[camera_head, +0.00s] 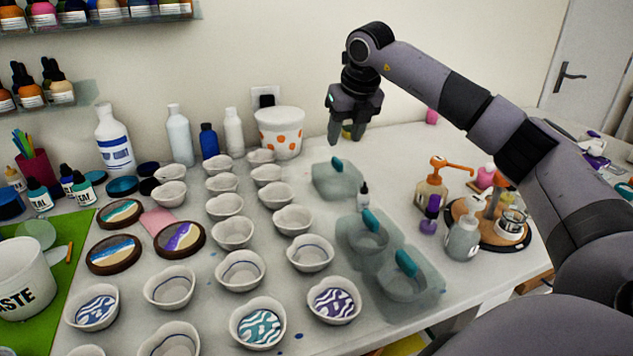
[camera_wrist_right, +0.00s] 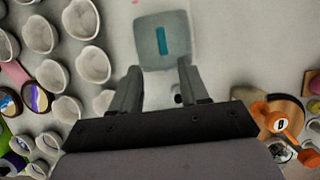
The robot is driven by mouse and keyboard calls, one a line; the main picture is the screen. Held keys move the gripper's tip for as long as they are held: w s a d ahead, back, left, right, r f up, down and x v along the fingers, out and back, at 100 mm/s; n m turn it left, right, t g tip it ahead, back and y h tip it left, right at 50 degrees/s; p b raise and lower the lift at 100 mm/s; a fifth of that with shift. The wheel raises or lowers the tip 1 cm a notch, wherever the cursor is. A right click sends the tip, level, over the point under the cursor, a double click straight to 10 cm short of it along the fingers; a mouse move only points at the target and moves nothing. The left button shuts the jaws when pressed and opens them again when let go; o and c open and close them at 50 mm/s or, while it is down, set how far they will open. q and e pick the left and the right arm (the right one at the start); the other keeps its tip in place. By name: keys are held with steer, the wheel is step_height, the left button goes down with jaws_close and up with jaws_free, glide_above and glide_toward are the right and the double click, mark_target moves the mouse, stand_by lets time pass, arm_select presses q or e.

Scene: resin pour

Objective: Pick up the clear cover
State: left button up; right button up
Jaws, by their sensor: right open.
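Three clear covers with teal handles rest on the table in the head view: a far one (camera_head: 335,184), a middle one (camera_head: 352,240) and a near one (camera_head: 425,297). A white bowl shows through the middle and near covers. My right gripper (camera_head: 347,136) is open and empty, pointing down in the air above the far cover. In the right wrist view, the far cover (camera_wrist_right: 148,43) lies beyond the open fingertips (camera_wrist_right: 158,70), its teal handle (camera_wrist_right: 160,40) roughly in line with the gap. My left gripper is not in view.
Several white bowls (camera_head: 232,232) fill the table left of the covers. A polka-dot tub (camera_head: 279,132) stands by the wall. A small dropper bottle (camera_head: 364,197) stands between the far and middle covers. A round tray with pump bottles (camera_head: 464,240) is at right.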

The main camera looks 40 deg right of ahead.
mark_target(338, 160)
steer(key=shift+b+x, duration=0.35)
steer(key=shift+x, duration=0.75)
steer(key=shift+d+p+x, duration=0.1)
steer(key=shift+p+x, duration=0.05)
steer(key=shift+x, duration=1.45)
steer(key=shift+d+p+x, duration=0.15)
steer(key=shift+x, duration=1.4)
steer(key=shift+w+r, duration=0.1)
steer(key=shift+w, duration=0.1)
jaws_close()
